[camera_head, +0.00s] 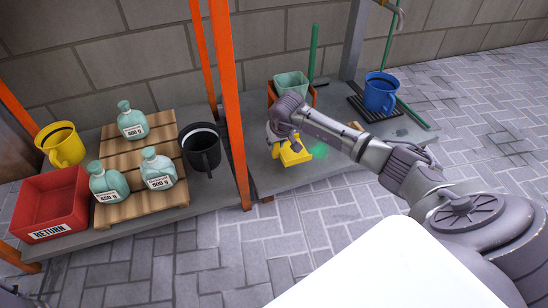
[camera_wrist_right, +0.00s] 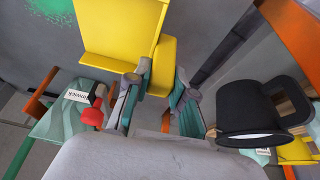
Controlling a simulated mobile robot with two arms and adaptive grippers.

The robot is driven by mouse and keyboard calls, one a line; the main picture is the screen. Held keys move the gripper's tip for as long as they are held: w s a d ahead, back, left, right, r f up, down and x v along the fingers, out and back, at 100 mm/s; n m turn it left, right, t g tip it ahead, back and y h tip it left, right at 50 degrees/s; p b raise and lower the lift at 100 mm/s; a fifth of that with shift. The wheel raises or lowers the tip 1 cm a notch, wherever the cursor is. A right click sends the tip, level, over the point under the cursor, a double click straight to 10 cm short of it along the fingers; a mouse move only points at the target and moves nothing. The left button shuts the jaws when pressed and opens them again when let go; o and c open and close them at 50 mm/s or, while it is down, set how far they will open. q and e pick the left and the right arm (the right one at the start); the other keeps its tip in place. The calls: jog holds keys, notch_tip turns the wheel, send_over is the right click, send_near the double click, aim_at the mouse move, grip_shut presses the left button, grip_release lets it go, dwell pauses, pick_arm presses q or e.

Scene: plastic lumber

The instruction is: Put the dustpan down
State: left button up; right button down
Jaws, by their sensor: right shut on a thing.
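The yellow dustpan (camera_head: 292,154) is at my right gripper (camera_head: 277,132), above the grey slab right of the orange post. In the right wrist view the dustpan (camera_wrist_right: 112,28) fills the upper middle. My right gripper's fingers (camera_wrist_right: 155,95) are shut on its yellow handle part. A green glowing patch (camera_head: 320,149) shows on the slab just right of the dustpan; it also shows in the wrist view (camera_wrist_right: 48,10). I cannot tell whether the dustpan touches the slab.
A blue bucket (camera_head: 380,92) stands on a dark grate to the right. An orange post (camera_head: 230,110) and a black bucket (camera_head: 203,152) are left.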

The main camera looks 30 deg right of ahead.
aim_at(273, 151)
jog(key=shift+w+a+f, duration=0.15)
jog(key=shift+w+f, duration=0.25)
jog(key=shift+w, duration=0.1)
notch_tip(273, 151, down, 4)
jog(key=b, duration=0.3)
jog(key=shift+b, duration=0.3)
jog(key=shift+r, duration=0.2)
jog(key=shift+f, duration=0.15)
jog(key=c, duration=1)
grip_release()
